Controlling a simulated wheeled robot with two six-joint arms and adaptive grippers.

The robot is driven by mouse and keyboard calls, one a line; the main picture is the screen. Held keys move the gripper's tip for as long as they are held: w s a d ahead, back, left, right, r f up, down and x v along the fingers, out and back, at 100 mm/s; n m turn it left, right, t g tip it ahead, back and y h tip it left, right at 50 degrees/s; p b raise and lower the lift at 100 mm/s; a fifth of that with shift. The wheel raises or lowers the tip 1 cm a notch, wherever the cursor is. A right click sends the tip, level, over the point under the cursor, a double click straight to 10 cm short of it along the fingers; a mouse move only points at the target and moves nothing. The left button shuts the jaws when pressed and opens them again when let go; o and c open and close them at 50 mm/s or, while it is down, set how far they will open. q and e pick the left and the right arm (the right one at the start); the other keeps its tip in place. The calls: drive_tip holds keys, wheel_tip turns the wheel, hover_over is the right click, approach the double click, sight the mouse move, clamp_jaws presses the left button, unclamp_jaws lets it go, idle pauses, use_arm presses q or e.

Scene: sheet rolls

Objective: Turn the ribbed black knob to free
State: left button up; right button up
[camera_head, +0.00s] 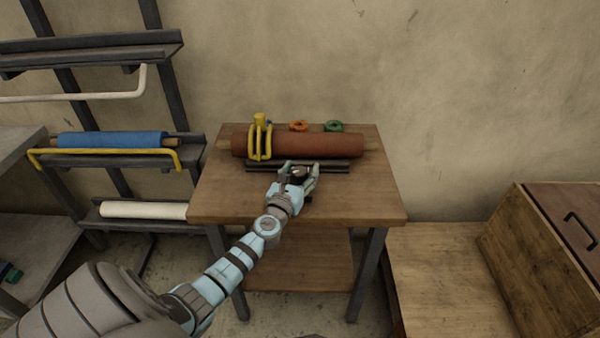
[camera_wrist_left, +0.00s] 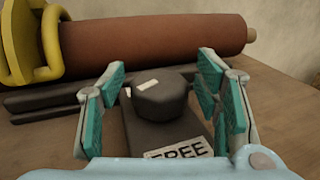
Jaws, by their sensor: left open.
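The black knob (camera_wrist_left: 160,97) stands on a dark block (camera_wrist_left: 150,140) between my left gripper's fingers in the left wrist view. A white mark shows on the knob's upper left, and a label reading "FREE" (camera_wrist_left: 178,151) is on the near side of the block. My left gripper (camera_head: 302,167) is open around the knob, with its teal pads apart from it on both sides. In the head view the knob (camera_head: 300,172) is small and partly hidden by the fingers. My right gripper is not in view.
A brown roll (camera_head: 310,145) with a yellow clamp (camera_head: 261,140) lies behind the knob on the wooden table (camera_head: 370,205). Orange (camera_head: 298,126) and green (camera_head: 334,126) rings lie at the back. A rack with a blue roll (camera_head: 110,139) stands left. The table's right side is clear.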

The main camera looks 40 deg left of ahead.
use_arm(q)
drive_tip(key=c, duration=1.2)
